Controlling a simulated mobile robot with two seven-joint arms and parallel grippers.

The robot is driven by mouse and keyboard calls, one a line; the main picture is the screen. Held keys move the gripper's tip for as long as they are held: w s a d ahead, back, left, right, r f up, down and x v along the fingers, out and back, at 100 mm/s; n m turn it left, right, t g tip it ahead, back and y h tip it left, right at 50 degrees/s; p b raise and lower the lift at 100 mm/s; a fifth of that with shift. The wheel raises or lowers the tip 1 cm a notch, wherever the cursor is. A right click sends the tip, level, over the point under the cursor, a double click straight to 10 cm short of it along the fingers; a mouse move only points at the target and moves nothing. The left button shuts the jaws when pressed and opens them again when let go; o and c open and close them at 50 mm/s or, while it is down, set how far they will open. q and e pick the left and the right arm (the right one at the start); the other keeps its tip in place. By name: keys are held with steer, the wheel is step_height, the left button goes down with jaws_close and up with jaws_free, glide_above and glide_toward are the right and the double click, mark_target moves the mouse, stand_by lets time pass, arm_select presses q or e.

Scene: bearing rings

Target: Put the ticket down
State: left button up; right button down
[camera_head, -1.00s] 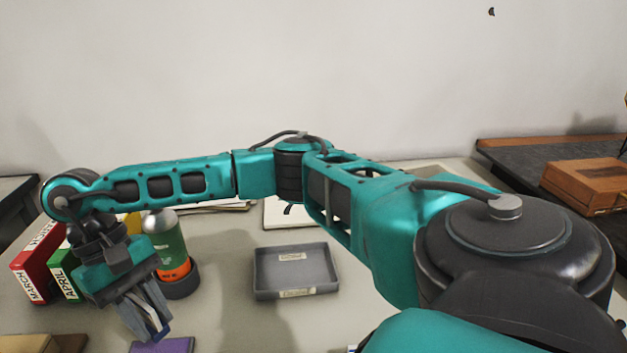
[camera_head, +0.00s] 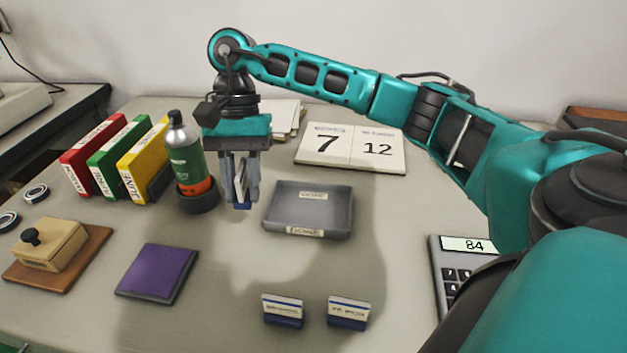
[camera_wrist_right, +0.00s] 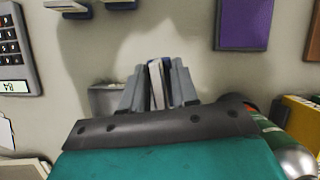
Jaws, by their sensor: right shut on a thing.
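My right gripper (camera_head: 240,200) is shut on a ticket (camera_head: 241,187), a thin white card with a blue edge. The ticket is upright between the fingers, which hide much of it; it also shows in the right wrist view (camera_wrist_right: 156,82). The gripper points down above the table, just left of a grey tray (camera_head: 275,222) with a label on its front. The tray looks empty. Two more white and blue tickets, one on the left (camera_head: 283,311) and one on the right (camera_head: 348,313), stand near the table's front. My left gripper is not in view.
A green and orange bottle (camera_head: 187,160) stands in a dark holder close to the gripper's left. Red, green and yellow binders (camera_head: 143,160) stand beyond it. A purple pad (camera_head: 157,272), a stamp (camera_head: 48,245), a calendar (camera_head: 350,150) and a calculator (camera_head: 452,270) surround clear table.

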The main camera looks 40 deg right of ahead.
steer(key=d+r+m+t+b, duration=0.3)
steer(key=d+r+m+t, duration=0.45)
steer(key=d+m, duration=0.85)
steer(key=m+b, duration=0.4)
steer(key=b, duration=0.1)
glide_toward(299, 209)
steer(key=shift+w+a+g, duration=0.35)
steer(key=shift+w+a, duration=0.5)
steer(key=shift+w, duration=0.15)
steer(key=shift+f+b, duration=0.4)
steer(key=shift+f, duration=0.5)
step_height(299, 209, down, 3)
steer(key=shift+f+b, duration=0.2)
steer(key=shift+b, duration=0.3)
